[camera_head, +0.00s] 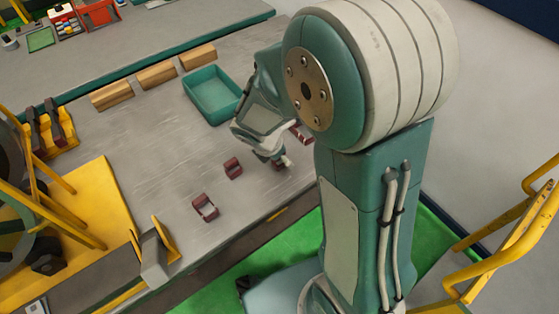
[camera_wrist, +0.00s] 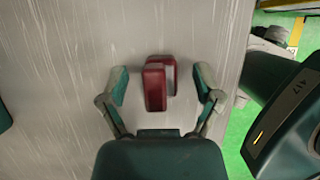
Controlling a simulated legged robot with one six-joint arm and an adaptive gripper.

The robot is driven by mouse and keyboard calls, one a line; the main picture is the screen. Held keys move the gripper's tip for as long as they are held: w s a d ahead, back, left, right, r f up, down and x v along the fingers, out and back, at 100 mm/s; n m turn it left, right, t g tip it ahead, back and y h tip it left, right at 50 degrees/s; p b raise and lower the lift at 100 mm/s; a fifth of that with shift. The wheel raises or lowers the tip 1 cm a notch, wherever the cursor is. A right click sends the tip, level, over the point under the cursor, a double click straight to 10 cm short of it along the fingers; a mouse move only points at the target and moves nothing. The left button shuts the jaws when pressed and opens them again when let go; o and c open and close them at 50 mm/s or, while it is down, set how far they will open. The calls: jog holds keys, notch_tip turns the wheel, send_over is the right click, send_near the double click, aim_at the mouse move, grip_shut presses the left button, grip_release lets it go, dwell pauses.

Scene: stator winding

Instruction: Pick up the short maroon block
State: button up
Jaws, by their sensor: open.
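In the wrist view a maroon block (camera_wrist: 155,88) with a grey middle sits on the grey worktop, between the spread fingers of my gripper (camera_wrist: 160,80). Clear gaps show on both sides, and neither finger touches it. In the head view my gripper (camera_head: 279,160) is low over the worktop near its front edge, and a maroon part shows beside it, mostly hidden. A small maroon block (camera_head: 233,168) stands to the left. A larger maroon block with a pale top (camera_head: 205,207) lies farther front-left. Another maroon piece (camera_head: 300,133) is partly hidden behind my arm.
An empty teal tray (camera_head: 212,94) stands behind my gripper. Several wooden blocks (camera_head: 157,75) line the back of the worktop (camera_head: 135,140). Yellow fixtures (camera_head: 100,205) stand at the left. A yellow railing (camera_head: 500,250) is at the right. The worktop's middle is clear.

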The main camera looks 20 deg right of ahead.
jog(key=shift+f, duration=0.25)
jog(key=shift+d, duration=0.1)
grip_shut()
jog(key=shift+r, duration=0.15)
jog(key=shift+r, duration=0.35)
notch_tip(320, 180, up, 2)
jog(key=shift+w+r, duration=0.1)
jog(key=shift+r, duration=0.15)
jog(key=s+a+r, duration=0.8)
jog(key=s+r, duration=0.1)
jog(key=s, duration=0.2)
jog(key=shift+s+r, duration=0.3)
jog(key=shift+s, duration=0.1)
